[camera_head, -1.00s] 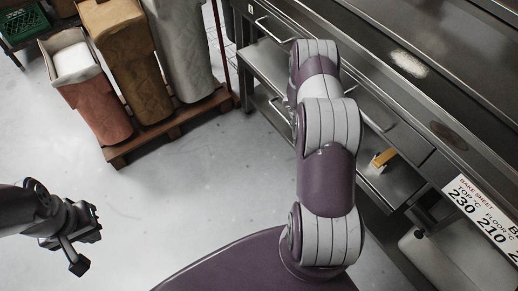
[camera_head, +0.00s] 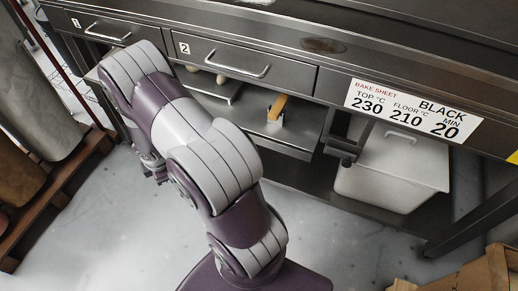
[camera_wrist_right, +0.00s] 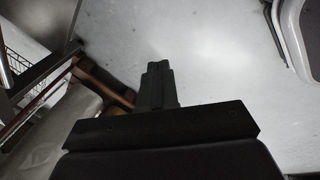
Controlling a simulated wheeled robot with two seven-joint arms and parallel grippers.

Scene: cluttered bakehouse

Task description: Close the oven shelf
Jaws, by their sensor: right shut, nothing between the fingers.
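The steel oven front fills the top of the head view, with drawer 1 (camera_head: 105,26) and drawer 2 (camera_head: 245,62), both looking flush. Below drawer 2 a flat steel shelf (camera_head: 300,140) shows; I cannot tell how far it is pulled out, and my right arm hides its left part. My right gripper (camera_head: 155,172) is partly hidden behind that arm, left of and apart from the visible shelf. In the right wrist view my right gripper (camera_wrist_right: 158,82) is shut and empty, over pale floor. My left gripper is out of view.
A wooden-handled tool (camera_head: 277,108) stands on the shelf. A white lidded bin (camera_head: 390,170) sits under the oven, right. A bake sheet sign (camera_head: 412,108) is on the oven front. Sacks on a wooden pallet (camera_head: 50,185) are at left, a cardboard box (camera_head: 470,272) at bottom right.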

